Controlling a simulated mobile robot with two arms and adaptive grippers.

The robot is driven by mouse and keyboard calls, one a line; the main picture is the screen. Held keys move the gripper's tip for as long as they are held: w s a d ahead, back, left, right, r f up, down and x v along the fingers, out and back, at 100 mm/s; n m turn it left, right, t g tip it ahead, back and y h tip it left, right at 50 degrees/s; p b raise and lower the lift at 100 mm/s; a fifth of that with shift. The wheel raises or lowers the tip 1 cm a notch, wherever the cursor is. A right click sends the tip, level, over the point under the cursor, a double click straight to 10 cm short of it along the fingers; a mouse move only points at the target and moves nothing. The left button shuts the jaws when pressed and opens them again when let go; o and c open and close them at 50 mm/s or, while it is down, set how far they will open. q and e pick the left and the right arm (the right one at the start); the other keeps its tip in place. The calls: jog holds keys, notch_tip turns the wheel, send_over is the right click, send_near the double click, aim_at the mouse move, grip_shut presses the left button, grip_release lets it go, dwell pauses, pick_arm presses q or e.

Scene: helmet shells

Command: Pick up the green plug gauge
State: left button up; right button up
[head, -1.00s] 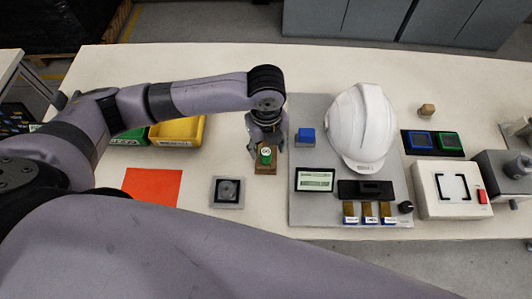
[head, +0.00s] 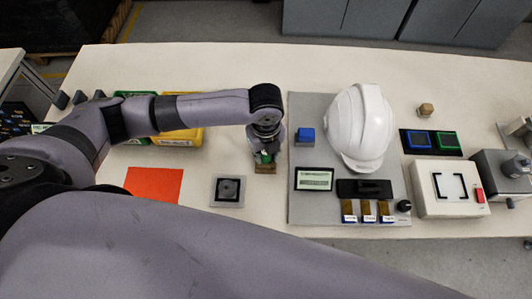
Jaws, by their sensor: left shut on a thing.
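The green plug gauge (head: 265,158) is at the middle of the table in the head view, over a small brown block (head: 266,169). My left gripper (head: 266,151) reaches down from above and is shut on the gauge, hiding much of it. I cannot tell whether the gauge is still touching the block. My right gripper is not in view.
A grey board (head: 296,208) to the right carries a white helmet shell (head: 362,125), a blue block (head: 306,136) and several tagged pieces. A dark square plate (head: 228,190) and an orange sheet (head: 154,184) lie to the left. A yellow bin (head: 182,137) is partly behind my arm.

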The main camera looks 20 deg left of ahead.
pick_arm(q)
jog(key=c, duration=0.4)
jog(key=shift+o, duration=0.2)
jog(key=shift+r, duration=0.1)
